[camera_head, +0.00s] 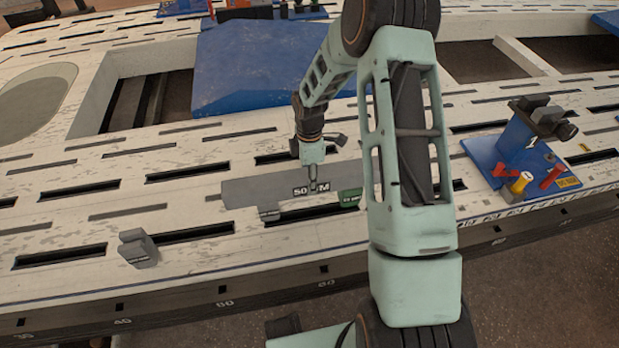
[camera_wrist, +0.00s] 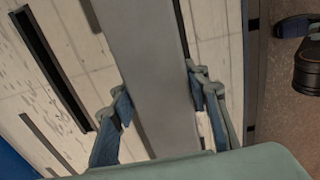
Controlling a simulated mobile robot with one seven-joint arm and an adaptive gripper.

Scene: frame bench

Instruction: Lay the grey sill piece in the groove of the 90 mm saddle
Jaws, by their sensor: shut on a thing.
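The grey sill piece (camera_head: 252,190) is a long flat bar, seen left of my gripper (camera_head: 314,180) and partly hidden behind my arm in the head view. In the wrist view the sill piece (camera_wrist: 150,50) runs from top to bottom between the blue-padded fingers of my gripper (camera_wrist: 162,95), which is shut on it.
The pale slotted bench (camera_head: 60,225) has several dark slots. A small grey block (camera_head: 138,248) stands at the left front. A blue fixture marked 1 (camera_head: 525,150), with red and yellow parts, stands right. A blue sloped panel (camera_head: 250,65) lies behind.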

